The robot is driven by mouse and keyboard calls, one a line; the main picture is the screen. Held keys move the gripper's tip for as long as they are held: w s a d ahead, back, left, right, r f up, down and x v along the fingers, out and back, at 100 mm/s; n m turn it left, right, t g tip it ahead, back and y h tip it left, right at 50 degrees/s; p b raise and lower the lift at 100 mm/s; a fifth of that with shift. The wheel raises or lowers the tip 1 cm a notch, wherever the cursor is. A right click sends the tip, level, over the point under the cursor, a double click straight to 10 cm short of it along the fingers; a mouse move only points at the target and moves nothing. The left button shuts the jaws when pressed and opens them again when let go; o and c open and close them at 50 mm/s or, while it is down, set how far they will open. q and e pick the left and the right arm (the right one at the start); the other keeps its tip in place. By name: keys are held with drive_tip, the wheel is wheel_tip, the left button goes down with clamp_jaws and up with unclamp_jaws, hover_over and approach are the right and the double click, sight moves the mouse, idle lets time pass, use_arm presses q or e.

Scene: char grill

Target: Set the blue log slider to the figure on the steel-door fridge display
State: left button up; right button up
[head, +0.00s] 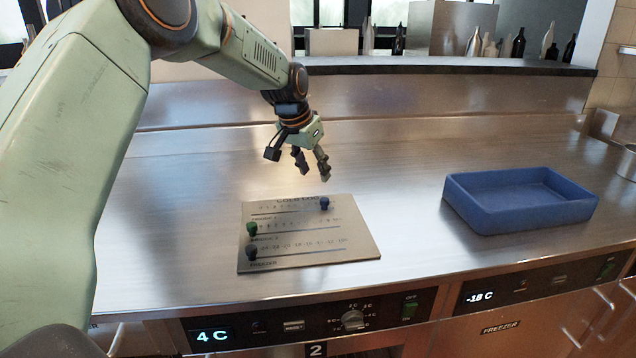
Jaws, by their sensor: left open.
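A grey log board (310,255) lies flat on the steel counter, with three slots and small printed scales. The blue slider knob (325,203) is near the right end of the top slot. A green knob (252,228) and a dark knob (251,252) sit at the left ends of the middle and bottom slots. The lit display (212,335) at front left reads 4 C. Another display (480,297) reads -18 C, above a FREEZER label. My left gripper (300,163) is open and empty, above and behind the board, touching no knob. My right gripper is out of view.
A blue tray (475,215) stands on the counter at right. A knob dial (352,319) and switches line the front panel. Bottles (518,44) stand on the back ledge. The counter (400,170) between board and tray is clear.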

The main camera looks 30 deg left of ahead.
use_arm(q)
drive_tip(key=shift+v, duration=1.2)
